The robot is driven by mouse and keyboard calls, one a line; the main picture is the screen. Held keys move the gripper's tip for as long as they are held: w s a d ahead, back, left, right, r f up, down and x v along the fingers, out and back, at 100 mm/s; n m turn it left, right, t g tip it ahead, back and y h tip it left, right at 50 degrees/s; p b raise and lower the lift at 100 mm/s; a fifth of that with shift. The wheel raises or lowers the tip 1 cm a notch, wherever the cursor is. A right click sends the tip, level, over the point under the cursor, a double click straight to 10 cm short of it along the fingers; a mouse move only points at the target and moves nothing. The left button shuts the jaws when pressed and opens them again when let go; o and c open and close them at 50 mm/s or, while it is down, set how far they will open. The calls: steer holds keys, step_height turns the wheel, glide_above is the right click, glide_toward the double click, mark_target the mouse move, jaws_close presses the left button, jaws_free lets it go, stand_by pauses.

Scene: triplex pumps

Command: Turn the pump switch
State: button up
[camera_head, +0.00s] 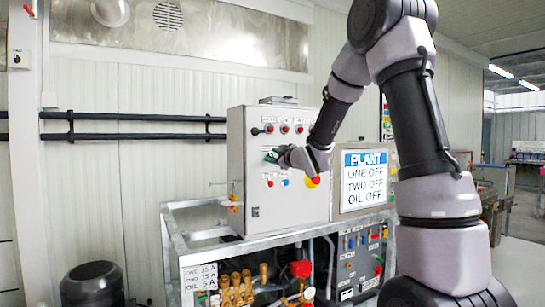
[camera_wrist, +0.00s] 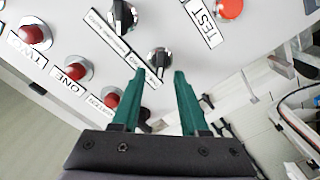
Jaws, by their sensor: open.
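The grey control box (camera_head: 262,215) stands on a metal frame in the head view. My gripper (camera_head: 270,156) is at its front face and hides some of the controls there. In the wrist view my gripper (camera_wrist: 159,72) has its two green fingers apart, with nothing held. A black rotary switch (camera_wrist: 158,59) lies just ahead of the fingertips, in line with the gap between them. A second black rotary switch (camera_wrist: 122,18) is above and to the left. The small labels beside them are hard to read, so I cannot tell which is the pump switch.
Red lamps labelled TWO (camera_wrist: 32,34) and ONE (camera_wrist: 78,70) sit left of the fingers. A red TEST button (camera_wrist: 229,8) is at upper right. A PLANT screen (camera_head: 364,180) reads ONE OFF, TWO OFF, OIL OFF. Brass valves (camera_head: 235,288) and pipes lie below the box.

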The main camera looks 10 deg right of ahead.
steer(key=v, duration=1)
steer(key=shift+s+r, duration=0.1)
steer(key=shift+s, duration=0.05)
steer(key=s+d+m+g+h, duration=0.4)
steer(key=s+d+m+h, duration=0.25)
steer(key=s+m, duration=0.4)
steer(key=s+a+f+m+g+y, duration=0.1)
steer(key=s+m+g, duration=0.2)
steer(key=s, duration=0.6)
steer(key=s+a+f+m+g+y, duration=0.2)
steer(key=s+m+g, duration=0.1)
steer(key=s, duration=0.6)
steer(key=shift+s+a+f, duration=0.25)
steer(key=shift+f, duration=0.05)
jaws_close()
